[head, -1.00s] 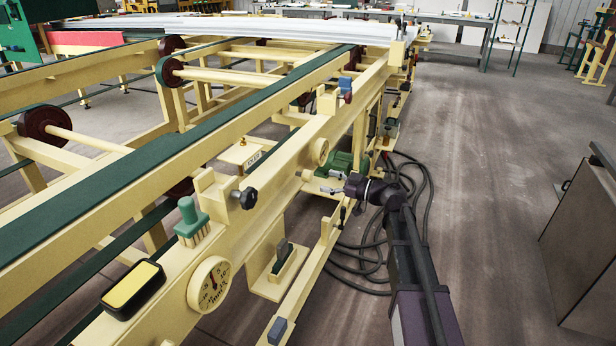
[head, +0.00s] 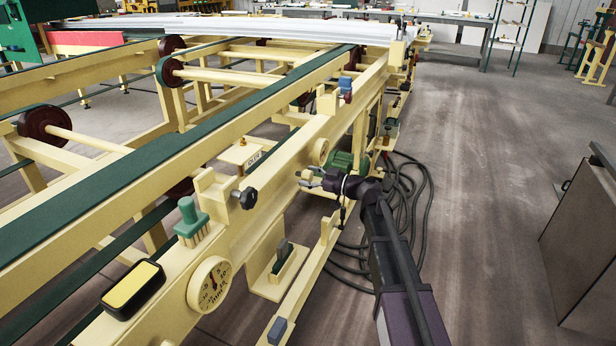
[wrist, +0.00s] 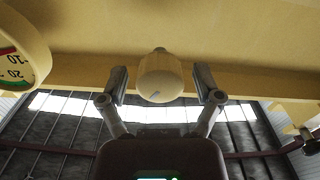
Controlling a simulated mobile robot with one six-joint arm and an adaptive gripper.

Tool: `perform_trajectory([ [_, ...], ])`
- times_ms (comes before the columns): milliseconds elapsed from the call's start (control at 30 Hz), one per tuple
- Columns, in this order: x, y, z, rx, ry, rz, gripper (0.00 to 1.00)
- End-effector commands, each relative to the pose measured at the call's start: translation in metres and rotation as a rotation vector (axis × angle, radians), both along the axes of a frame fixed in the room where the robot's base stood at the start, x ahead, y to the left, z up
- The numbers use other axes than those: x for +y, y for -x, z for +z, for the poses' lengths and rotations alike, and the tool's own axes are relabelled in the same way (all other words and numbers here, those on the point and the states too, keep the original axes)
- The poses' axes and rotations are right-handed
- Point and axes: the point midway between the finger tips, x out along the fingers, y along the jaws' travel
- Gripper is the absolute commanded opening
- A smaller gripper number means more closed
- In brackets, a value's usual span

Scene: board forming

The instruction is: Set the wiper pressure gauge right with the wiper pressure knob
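The wiper pressure gauge (head: 320,152) is a round cream dial on the side of the cream rail, seen nearly edge-on in the head view. In the wrist view part of the gauge (wrist: 18,55) shows at the upper left, with 10, 20 and red and green arcs; its needle cannot be made out. The wiper pressure knob (wrist: 160,78) is cream and round with a dark pointer mark, centred in the wrist view. My gripper (wrist: 160,84) is open, one finger on each side of the knob, with gaps on both sides. In the head view my gripper (head: 307,179) is beside the rail.
Another dial (head: 210,285), a black star knob (head: 246,198) and a green-handled brush (head: 190,222) are on the near rail. Black cables (head: 412,205) lie on the floor behind my arm. A grey cabinet (head: 585,250) stands at the right. The aisle floor between is clear.

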Motion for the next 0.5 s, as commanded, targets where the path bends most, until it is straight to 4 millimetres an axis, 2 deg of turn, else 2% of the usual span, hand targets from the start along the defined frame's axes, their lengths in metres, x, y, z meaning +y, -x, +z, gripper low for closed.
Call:
perform_trajectory([
  [33,-0.0001,0.0001,0.0000,0.000,0.000,0.000,0.57],
  [200,-0.0001,0.0000,0.0000,0.000,0.000,0.000,0.07],
  [500,0.0002,-0.0001,0.0001,0.010,-0.004,0.000,0.05],
])
